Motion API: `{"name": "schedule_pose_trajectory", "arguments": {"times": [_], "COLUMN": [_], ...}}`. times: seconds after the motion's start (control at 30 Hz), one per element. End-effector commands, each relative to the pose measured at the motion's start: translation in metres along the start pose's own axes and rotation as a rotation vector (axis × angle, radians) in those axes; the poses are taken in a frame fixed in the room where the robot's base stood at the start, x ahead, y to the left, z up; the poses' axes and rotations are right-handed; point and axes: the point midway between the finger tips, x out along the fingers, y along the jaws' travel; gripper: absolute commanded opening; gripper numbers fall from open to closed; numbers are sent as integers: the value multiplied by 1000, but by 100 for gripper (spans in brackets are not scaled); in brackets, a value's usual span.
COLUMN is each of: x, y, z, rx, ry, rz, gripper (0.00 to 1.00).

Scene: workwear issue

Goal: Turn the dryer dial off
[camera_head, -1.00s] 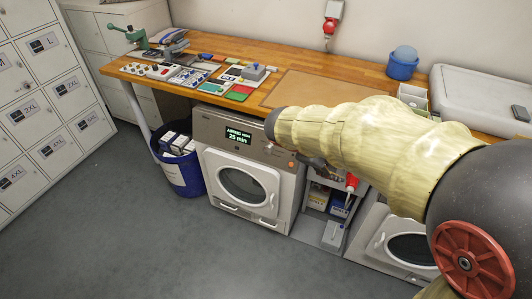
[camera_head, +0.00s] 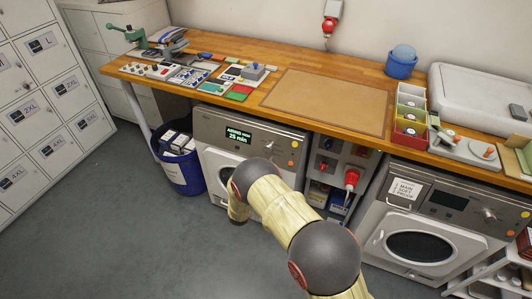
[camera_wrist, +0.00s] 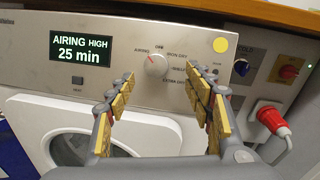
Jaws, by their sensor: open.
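The dryer (camera_head: 214,124) is the left machine under the bench, and its lit display reads AIRING HIGH, 25 min. In the wrist view its round grey dial (camera_wrist: 157,66) sits right of the display (camera_wrist: 82,48). A red mark on the dial points up-left, toward the word AIRING. Other labels ring it; the small top one is hard to read. My gripper (camera_wrist: 160,76) is open and empty. Its yellow-padded fingers appear on either side of and just below the dial, apart from it. My arm hides the gripper in the head view.
A yellow round sticker or button (camera_wrist: 220,45) is right of the dial. A panel with a red plug (camera_wrist: 271,118) and its cable stands further right. The wooden bench top (camera_head: 400,75) overhangs the machines. A second machine (camera_head: 385,222) is at right. A blue bin (camera_head: 183,175) stands left.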

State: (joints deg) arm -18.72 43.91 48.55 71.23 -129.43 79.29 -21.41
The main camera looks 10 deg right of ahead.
Motion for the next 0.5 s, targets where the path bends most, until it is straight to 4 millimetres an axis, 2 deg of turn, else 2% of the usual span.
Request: {"name": "schedule_pose_trajectory", "arguments": {"times": [0.17, 0.5], "x": [8, 59], "y": [7, 7], "z": [-7, -7], "rx": [-15, -13], "ry": [-8, -7], "rz": [23, 20], "gripper": [52, 52]}}
